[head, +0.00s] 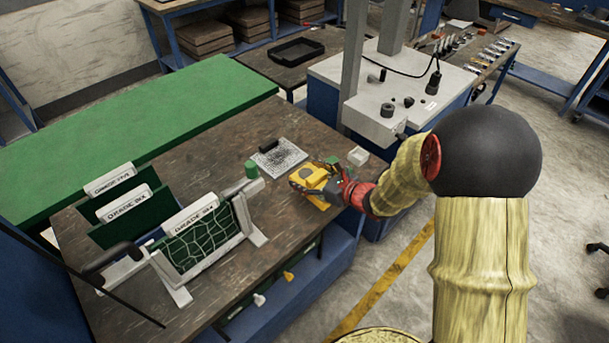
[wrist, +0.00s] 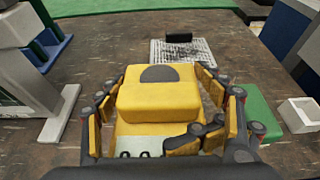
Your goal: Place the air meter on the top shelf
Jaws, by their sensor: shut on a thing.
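The air meter looks to be the yellow block-shaped device with a dark half-round patch on top (wrist: 160,92); in the head view it shows as a yellow shape (head: 312,178) at the right side of the brown workbench. My gripper (wrist: 165,115) has its fingers on both sides of the yellow device and is shut on it. In the head view my gripper (head: 325,185) reaches in from the right. Its fingers partly cover the device. I cannot tell whether the device touches the bench. No top shelf can be clearly made out.
A speckled plate (head: 278,158) with a black block lies behind the device. A small white open box (head: 358,156) and a green block are to the right. A rack with labelled green boards (head: 198,232) stands left. A green-topped table (head: 130,135) lies beyond.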

